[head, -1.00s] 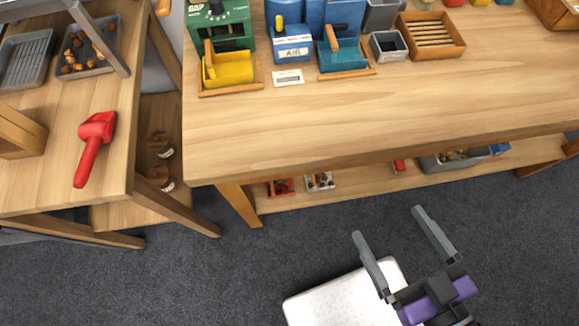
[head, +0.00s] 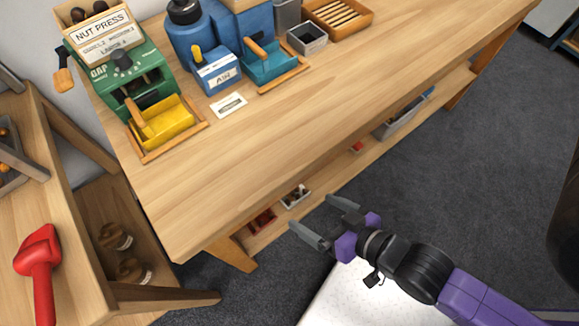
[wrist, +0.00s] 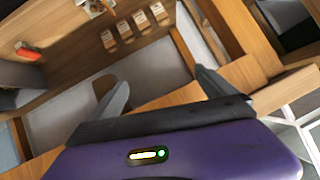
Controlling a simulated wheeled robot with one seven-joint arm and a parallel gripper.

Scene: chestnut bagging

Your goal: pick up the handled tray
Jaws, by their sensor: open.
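Two small trays with wooden handles stand on the long wooden bench. A yellow tray (head: 172,124) sits in front of the green nut press. A teal tray (head: 272,66) sits to its right, by the blue AIR machine. I cannot tell which of the two the task names. My gripper (head: 310,211) is open and empty in the head view, beyond the bench's front edge and apart from both trays. In the wrist view, my gripper (wrist: 160,74) shows its two fingers spread with nothing held. Neither tray can be made out there.
The green nut press (head: 130,75) and blue AIR machine (head: 218,74) stand behind the trays. A white card (head: 228,105) lies between them. A red scoop (head: 38,262) lies on the left table. The bench's front half (head: 230,150) is clear.

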